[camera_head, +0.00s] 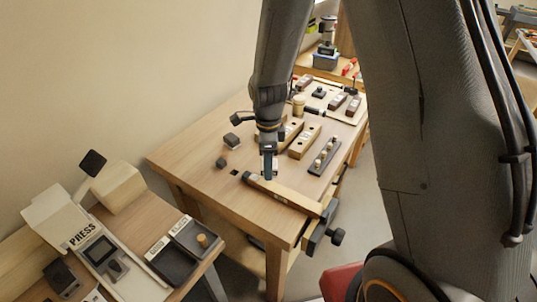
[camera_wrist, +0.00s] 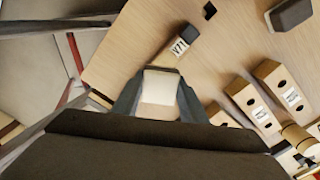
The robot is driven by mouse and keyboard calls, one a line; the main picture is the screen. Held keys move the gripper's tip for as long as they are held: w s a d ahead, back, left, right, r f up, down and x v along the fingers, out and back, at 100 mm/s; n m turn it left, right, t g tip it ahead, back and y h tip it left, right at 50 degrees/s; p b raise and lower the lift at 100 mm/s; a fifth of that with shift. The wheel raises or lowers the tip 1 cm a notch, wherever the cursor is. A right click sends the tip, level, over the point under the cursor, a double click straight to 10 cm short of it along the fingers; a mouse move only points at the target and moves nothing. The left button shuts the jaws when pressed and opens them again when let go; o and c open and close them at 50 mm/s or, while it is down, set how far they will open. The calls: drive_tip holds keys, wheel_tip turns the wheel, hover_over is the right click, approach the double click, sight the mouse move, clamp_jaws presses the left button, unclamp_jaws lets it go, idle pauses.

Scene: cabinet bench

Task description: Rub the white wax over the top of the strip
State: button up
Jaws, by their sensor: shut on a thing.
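The white wax (camera_wrist: 160,87) shows as a pale block between my gripper's fingers in the wrist view. My gripper (camera_wrist: 157,98) is shut on it. In the head view my gripper (camera_head: 268,174) points down close over the near part of the bench, by a long wooden strip (camera_head: 297,198). In the wrist view the end of a strip (camera_wrist: 171,54) with a dark tip and a small white label shows just beyond the wax. The wax hides the rest of it there. I cannot tell whether the wax touches the strip.
The wooden bench (camera_head: 190,158) has a vise (camera_head: 322,229) at its front right corner. Wooden blocks with holes (camera_head: 305,142) and a dark rack with pegs (camera_head: 324,156) stand behind. Small dark blocks (camera_head: 231,140) lie left. A side table holds a press (camera_head: 88,238).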

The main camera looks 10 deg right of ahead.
drive_tip(key=shift+r+p, duration=0.85)
drive_tip(key=shift+r, duration=0.55)
